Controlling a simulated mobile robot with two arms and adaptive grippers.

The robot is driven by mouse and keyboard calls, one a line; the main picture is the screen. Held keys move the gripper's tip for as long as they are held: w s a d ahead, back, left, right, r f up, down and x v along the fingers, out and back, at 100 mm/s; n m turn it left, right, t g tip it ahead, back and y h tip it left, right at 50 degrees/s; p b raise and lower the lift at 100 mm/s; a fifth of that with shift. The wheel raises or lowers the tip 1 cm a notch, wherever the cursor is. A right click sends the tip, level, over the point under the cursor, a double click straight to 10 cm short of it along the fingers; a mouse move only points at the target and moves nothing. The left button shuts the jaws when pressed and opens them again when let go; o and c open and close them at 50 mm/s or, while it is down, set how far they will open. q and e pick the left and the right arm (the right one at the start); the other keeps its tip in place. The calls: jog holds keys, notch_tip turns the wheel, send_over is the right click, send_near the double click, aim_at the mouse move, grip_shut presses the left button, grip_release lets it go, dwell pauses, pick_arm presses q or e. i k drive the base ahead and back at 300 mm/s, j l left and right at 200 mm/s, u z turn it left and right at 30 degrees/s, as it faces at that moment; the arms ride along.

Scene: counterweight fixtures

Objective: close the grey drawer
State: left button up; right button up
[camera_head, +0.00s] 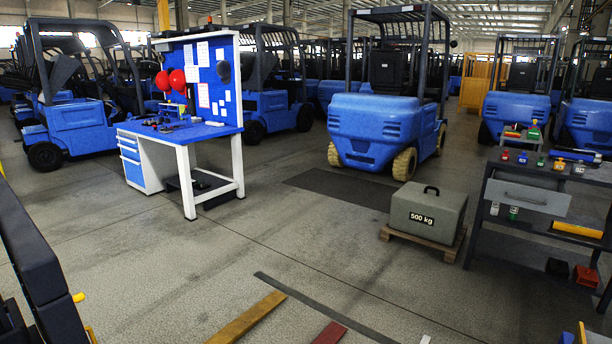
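The grey drawer (527,197) is under the top of a dark workbench (480,212) at the right. Its light grey front has a thin handle bar and faces me. Neither of my grippers can be made out in this view.
A grey 500 kg block (428,216) sits on a wooden pallet (420,241) left of the bench. A blue workbench (200,134) and blue forklifts (380,125) stand behind. The floor at centre left is clear.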

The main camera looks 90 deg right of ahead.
aim_at(530, 191)
jog(key=z, duration=2.05)
